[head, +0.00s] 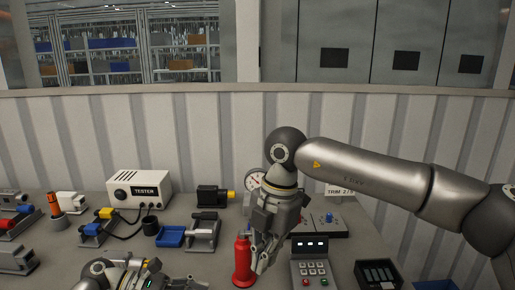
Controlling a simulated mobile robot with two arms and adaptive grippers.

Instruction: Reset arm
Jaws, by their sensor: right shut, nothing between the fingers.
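My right arm (375,170) comes in from the right and bends down at the wrist over the bench. My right gripper (260,262) points down and is shut and empty. It is just right of a red bottle (242,265) that stands upright; whether they touch I cannot tell. Part of my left gripper (150,277) shows low at the bottom left, cut by the picture edge. Its fingertips are not clear enough to tell whether they are open.
On the bench are a white tester box (140,188), a blue tray (171,236), a black-and-yellow motor (214,195) and a keypad device (312,266). A dark bin (377,275) is at the right. A round gauge (253,180) is partly behind my wrist. A ribbed wall closes the back.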

